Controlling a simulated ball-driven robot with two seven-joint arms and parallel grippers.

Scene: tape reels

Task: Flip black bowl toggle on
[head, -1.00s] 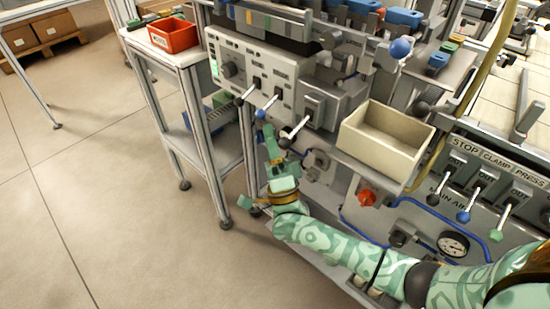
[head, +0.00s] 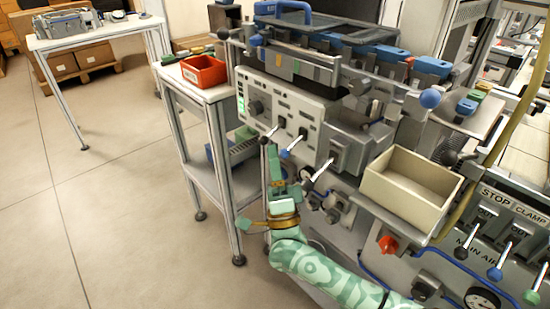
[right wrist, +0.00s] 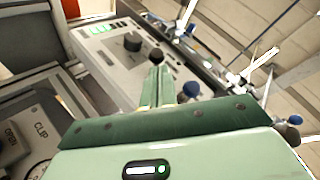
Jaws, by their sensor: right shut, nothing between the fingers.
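The grey control panel (head: 290,104) carries a row of toggle levers pointing outward and down. The leftmost has a black ball knob (head: 264,140), the middle one a blue knob (head: 284,154), and the third a dark knob (head: 314,178). My right gripper (head: 271,148) is shut and empty, pointing up close to the leftmost black knob. In the right wrist view the black knob (right wrist: 156,57) is right at the fingertips (right wrist: 160,70); whether they touch I cannot tell. The blue knob (right wrist: 190,90) is just right of the fingers. My left gripper is out of view.
A beige bin (head: 410,190) sits right of the panel. A red bin (head: 204,70) stands on a side table (head: 215,94) at left. More levers (head: 500,250) are at far right.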

